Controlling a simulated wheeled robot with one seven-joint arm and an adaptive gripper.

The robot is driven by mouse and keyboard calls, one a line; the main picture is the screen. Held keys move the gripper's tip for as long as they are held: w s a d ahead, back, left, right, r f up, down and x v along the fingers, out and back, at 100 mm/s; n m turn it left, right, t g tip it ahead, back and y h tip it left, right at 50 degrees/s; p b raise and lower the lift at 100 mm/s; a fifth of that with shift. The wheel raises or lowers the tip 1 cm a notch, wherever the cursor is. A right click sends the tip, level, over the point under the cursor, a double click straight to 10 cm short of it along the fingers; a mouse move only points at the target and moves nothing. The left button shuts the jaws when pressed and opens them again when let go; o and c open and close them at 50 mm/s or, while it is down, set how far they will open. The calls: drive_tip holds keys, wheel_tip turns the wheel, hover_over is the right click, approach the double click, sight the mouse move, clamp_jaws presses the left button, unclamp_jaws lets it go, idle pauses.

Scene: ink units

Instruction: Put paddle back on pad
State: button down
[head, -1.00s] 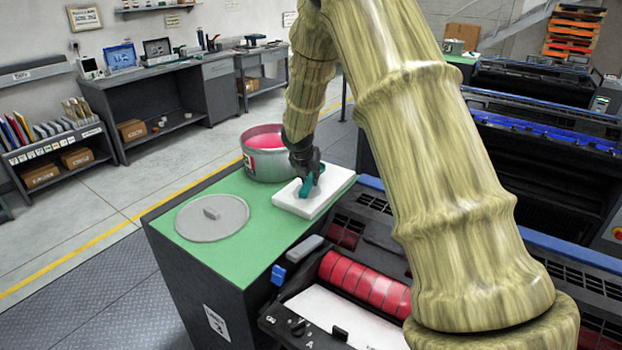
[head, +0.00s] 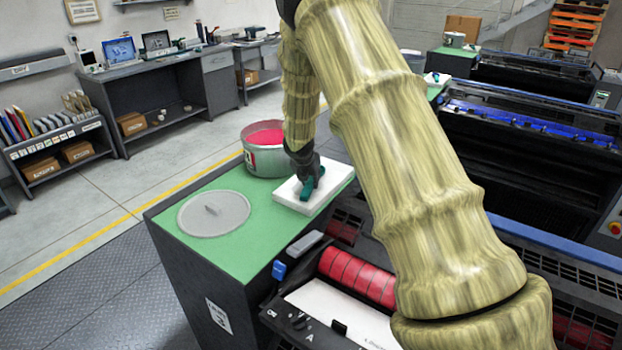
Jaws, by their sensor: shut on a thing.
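A teal paddle (head: 309,187) lies at the white pad (head: 290,197) on the green-topped cabinet. My gripper (head: 308,178) is just above the pad, shut on the paddle. The paddle shows low over the pad's middle; I cannot tell whether it touches the surface. My fingers hide part of the paddle.
A metal pot of pink-red ink (head: 262,160) stands right behind the pad. A round grey lid (head: 214,213) lies to the left on the green top (head: 252,232). The press with red rollers (head: 355,277) is close in front at right.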

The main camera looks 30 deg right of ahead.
drive_tip(key=shift+s+a+f, duration=0.1)
drive_tip(key=shift+f, duration=0.15)
drive_tip(key=shift+s+a+f, duration=0.15)
drive_tip(key=shift+s+f, duration=0.05)
drive_tip(key=shift+f, duration=0.2)
drive_tip(key=c, duration=1.3)
unclamp_jaws()
drive_tip(key=shift+f, duration=0.3)
drive_tip(key=shift+w, duration=0.1)
drive_tip(key=shift+r, duration=0.95)
drive_tip(key=b+v, duration=0.3)
drive_tip(key=v, duration=0.8)
drive_tip(key=shift+r, duration=0.45)
